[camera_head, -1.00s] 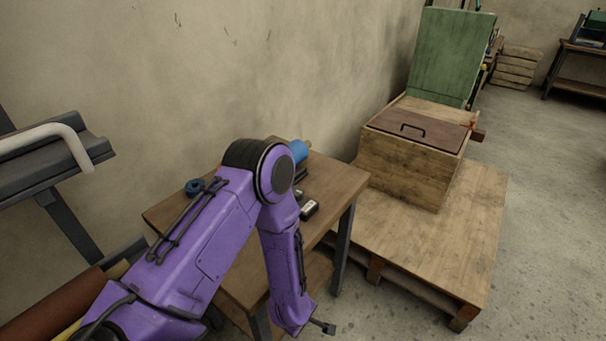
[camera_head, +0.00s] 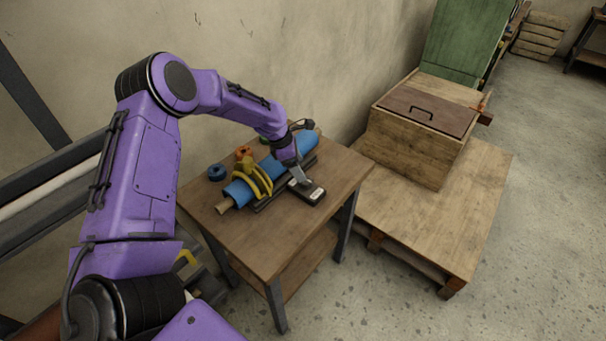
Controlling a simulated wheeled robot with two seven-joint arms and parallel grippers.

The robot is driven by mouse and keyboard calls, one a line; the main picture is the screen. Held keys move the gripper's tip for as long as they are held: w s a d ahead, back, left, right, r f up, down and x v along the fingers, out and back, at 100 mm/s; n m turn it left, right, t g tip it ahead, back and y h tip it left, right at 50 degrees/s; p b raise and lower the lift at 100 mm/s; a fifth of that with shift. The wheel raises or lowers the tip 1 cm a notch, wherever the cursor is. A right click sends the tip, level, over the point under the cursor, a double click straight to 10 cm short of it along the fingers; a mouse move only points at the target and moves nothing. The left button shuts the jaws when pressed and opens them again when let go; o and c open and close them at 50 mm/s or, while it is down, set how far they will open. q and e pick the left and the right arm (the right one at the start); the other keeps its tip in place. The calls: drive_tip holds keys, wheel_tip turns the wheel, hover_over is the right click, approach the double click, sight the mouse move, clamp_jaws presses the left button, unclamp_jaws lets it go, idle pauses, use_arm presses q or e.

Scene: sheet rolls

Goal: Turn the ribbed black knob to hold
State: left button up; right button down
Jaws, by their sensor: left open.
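I cannot make out a ribbed black knob in this view. My left gripper (camera_head: 299,177) reaches over the small wooden table, pointing down at its right side. Its grey fingers are open and close to a small dark box with a pale label (camera_head: 315,194). I cannot tell whether they touch it. The purple wrist and fingers hide part of what lies beneath. My right gripper is out of view.
A blue roll (camera_head: 237,192), a yellow tool (camera_head: 262,177), a blue ring (camera_head: 216,172) and an orange item (camera_head: 243,152) lie on the table (camera_head: 250,235). The front of the tabletop is clear. A lidded wooden box (camera_head: 405,146) stands on a pallet (camera_head: 460,205) at right.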

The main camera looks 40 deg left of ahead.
sight(306, 183)
use_arm(q)
drive_tip(key=x, duration=0.5)
drive_tip(key=shift+a+f, duration=0.1)
drive_tip(key=shift+a, duration=0.1)
drive_tip(key=shift+d+f+p, duration=0.1)
drive_tip(key=shift+f+p, duration=0.15)
drive_tip(key=shift+p, duration=0.05)
drive_tip(key=shift+w+d+f, duration=0.1)
drive_tip(key=shift+d+f, duration=0.05)
drive_tip(key=shift+d, duration=0.05)
drive_tip(key=shift+a, duration=0.1)
drive_tip(key=c, duration=1)
